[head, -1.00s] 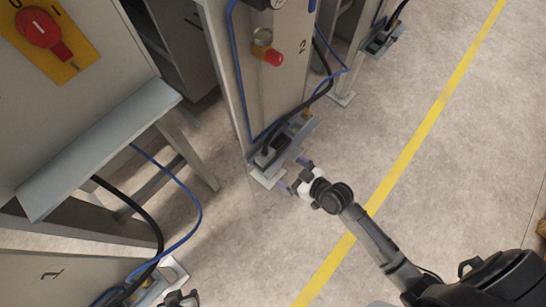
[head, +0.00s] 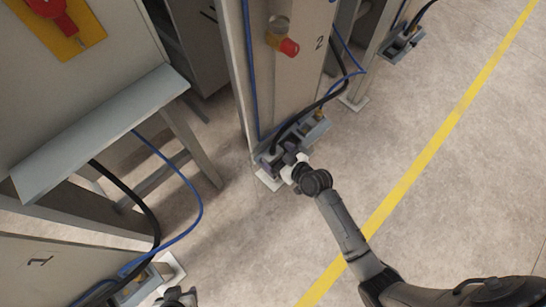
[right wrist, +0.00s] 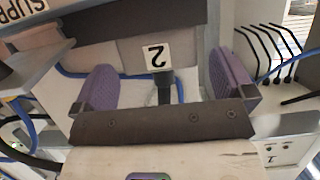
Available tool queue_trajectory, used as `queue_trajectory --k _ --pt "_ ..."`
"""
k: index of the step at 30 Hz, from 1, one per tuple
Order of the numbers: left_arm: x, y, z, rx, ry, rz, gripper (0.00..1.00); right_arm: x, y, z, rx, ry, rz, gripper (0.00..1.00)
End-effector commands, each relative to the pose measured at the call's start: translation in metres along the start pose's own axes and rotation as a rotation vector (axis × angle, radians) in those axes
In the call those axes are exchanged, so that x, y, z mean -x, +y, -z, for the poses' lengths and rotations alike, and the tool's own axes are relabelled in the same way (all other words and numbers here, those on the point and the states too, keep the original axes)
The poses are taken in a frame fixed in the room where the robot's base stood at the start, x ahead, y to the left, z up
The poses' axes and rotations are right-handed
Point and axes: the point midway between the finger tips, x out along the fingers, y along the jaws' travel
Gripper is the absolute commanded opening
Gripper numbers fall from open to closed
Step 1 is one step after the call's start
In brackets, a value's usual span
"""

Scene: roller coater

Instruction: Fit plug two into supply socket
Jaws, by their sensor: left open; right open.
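Plug two is a black plug on a black cable. In the head view it sits in a grey holder (head: 312,131) at the foot of the post marked 2, largely hidden by my right gripper (head: 287,163). In the right wrist view a dark plug part (right wrist: 165,86) shows below a white label 2, between the purple fingers of my right gripper (right wrist: 164,84). Gaps remain on both sides, so the fingers are open around it. My left gripper (head: 178,298) is at the bottom edge of the head view, partly cut off. I cannot make out the supply socket for certain.
A cut-off lettered label (right wrist: 22,8) shows at upper left in the wrist view. Blue hoses (head: 190,222) and black cables hang near the cabinets. A metal ledge (head: 95,130) juts out at left. Open floor (head: 450,190) with a yellow line lies at right.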

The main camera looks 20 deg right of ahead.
Motion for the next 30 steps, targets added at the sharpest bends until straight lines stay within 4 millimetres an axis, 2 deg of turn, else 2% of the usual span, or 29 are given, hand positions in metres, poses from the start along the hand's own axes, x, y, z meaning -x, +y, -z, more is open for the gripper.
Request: queue_trajectory --k 1,6,17,30 --pt "-0.009 0.0 -0.003 0.0 0.0 0.0 0.43 -0.009 0.0 -0.003 -0.002 0.003 -0.001 1.0" --pt "-0.014 0.001 -0.005 0.0 -0.001 0.0 0.43 -0.025 0.0 -0.002 0.0 0.001 -0.001 1.0" --pt "-0.015 0.004 -0.004 0.011 0.001 -0.008 0.43 -0.029 0.0 -0.001 0.0 -0.001 -0.001 0.99" --pt "-0.015 0.003 -0.004 0.009 0.001 -0.007 0.43 -0.029 0.0 -0.001 0.0 -0.001 -0.001 0.57"
